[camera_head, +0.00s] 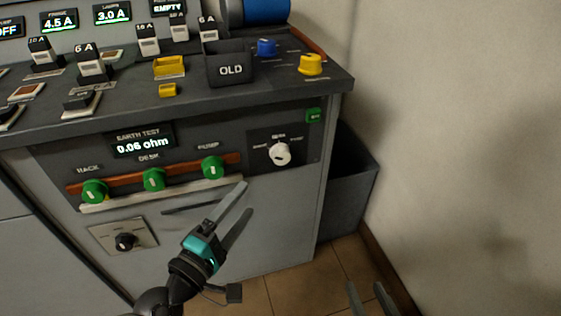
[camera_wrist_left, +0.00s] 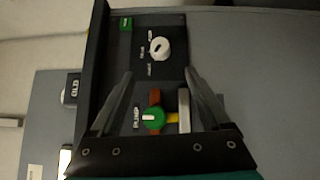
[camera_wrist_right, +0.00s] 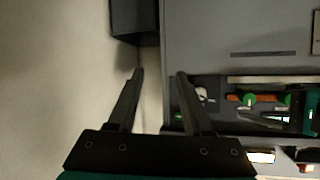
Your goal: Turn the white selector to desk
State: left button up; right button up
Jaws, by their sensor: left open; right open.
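The white selector (camera_head: 279,154) is a round knob on a dark square plate on the cabinet front, right of the green knobs. Small labels sit left, above and right of it, too blurred to read surely; I cannot tell which one it points to. My left gripper (camera_head: 246,198) is open and empty, below and left of the selector, apart from it. In the left wrist view the selector (camera_wrist_left: 160,48) shows beyond the gap between the open fingers. My right gripper (camera_head: 365,286) is open and empty, low at the right.
Green knobs labelled RACK (camera_head: 94,191), DESK (camera_head: 153,179) and PUMP (camera_head: 212,167) line a copper bar left of the selector. A black knob (camera_head: 125,241) sits lower left. The worktop (camera_head: 200,105) overhangs above. A grey bin (camera_head: 350,185) stands by the right wall.

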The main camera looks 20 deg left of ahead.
aim_at(277, 160)
pick_arm(q)
jog(key=w, duration=0.4)
jog(key=w+d+p, duration=0.1)
jog(key=w, duration=0.3)
jog(key=w+d, duration=0.1)
jog(key=w, duration=0.3)
jog(key=shift+w+d+r+p, duration=0.15)
jog(key=shift+d+r+p, duration=0.05)
jog(key=shift+p, duration=0.2)
jog(key=shift+w+d, duration=0.1)
jog(key=shift+w, duration=0.45)
pick_arm(e)
jog(key=shift+s+d+f+g+h, duration=0.15)
jog(key=shift+s+d+g+h, duration=0.15)
jog(key=shift+d+g, duration=0.3)
jog(key=shift+s+d+f+g+h, duration=0.2)
jog(key=shift+d+g+h, duration=0.15)
jog(key=shift+d+g, duration=0.25)
jog(key=shift+s+d+f+g+h, duration=0.2)
jog(key=shift+d+g+h, duration=0.15)
jog(key=shift+d+g, duration=0.25)
pick_arm(q)
grip_shut()
pick_arm(e)
jog(key=shift+r, duration=0.1)
